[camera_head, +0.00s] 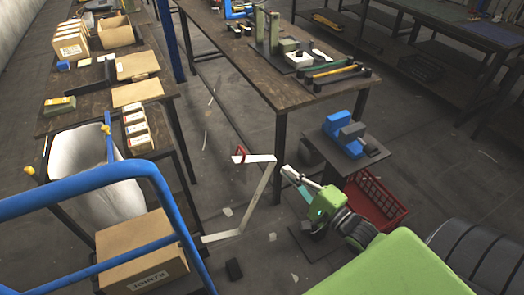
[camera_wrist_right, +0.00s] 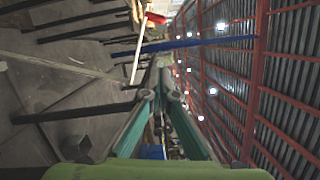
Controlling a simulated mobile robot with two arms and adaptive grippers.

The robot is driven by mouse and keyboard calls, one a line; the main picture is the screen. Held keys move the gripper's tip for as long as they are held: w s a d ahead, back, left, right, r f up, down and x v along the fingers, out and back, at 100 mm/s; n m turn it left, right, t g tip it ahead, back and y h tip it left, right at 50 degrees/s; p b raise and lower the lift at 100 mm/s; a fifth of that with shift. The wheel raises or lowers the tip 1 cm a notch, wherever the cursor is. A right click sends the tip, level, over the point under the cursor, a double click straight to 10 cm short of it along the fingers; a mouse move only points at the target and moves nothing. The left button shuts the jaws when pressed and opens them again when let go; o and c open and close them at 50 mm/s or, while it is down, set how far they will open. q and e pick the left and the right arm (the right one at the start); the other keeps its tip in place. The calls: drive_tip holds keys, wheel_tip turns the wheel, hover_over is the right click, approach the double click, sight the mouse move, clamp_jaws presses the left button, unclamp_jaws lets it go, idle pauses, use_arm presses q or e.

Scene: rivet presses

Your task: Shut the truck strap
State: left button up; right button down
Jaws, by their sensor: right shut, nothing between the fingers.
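The blue hand truck (camera_head: 95,180) is at the lower left in the head view. It carries a cardboard box (camera_head: 130,245). A thin white bent bar, which looks like the truck strap (camera_head: 259,195), stands out to the right of the truck, swung away from the box. Its far end has a red part (camera_head: 239,154). In the right wrist view the red end (camera_wrist_right: 155,17) and white bar show near the top. My right gripper (camera_head: 288,173) is shut and empty, just right of the strap's upper bend; I cannot tell whether they touch. My left gripper is not in view.
A white sack (camera_head: 88,165) is behind the truck's blue rail. A wooden workbench (camera_head: 230,55) with tools stands ahead. A red crate (camera_head: 378,200) and a low stand with a blue device (camera_head: 343,128) are close to my right arm. Floor between truck and strap is mostly clear.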

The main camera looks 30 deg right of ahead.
drive_tip(key=w+a+r+p, duration=0.1)
drive_tip(key=w+a+p, duration=0.2)
drive_tip(key=w+a, duration=0.3)
drive_tip(key=w, duration=0.4)
drive_tip(key=shift+r, duration=0.3)
drive_tip(key=shift+w, duration=0.1)
drive_tip(key=a+r+p, duration=0.2)
drive_tip(key=a, duration=0.3)
drive_tip(key=a+r+n+p, duration=0.1)
drive_tip(key=a+r+p, duration=0.1)
drive_tip(key=a, duration=0.4)
drive_tip(key=shift+w+a+r+n+p, duration=0.15)
drive_tip(key=shift+w+r+n+p, duration=0.15)
drive_tip(key=shift+p, duration=0.55)
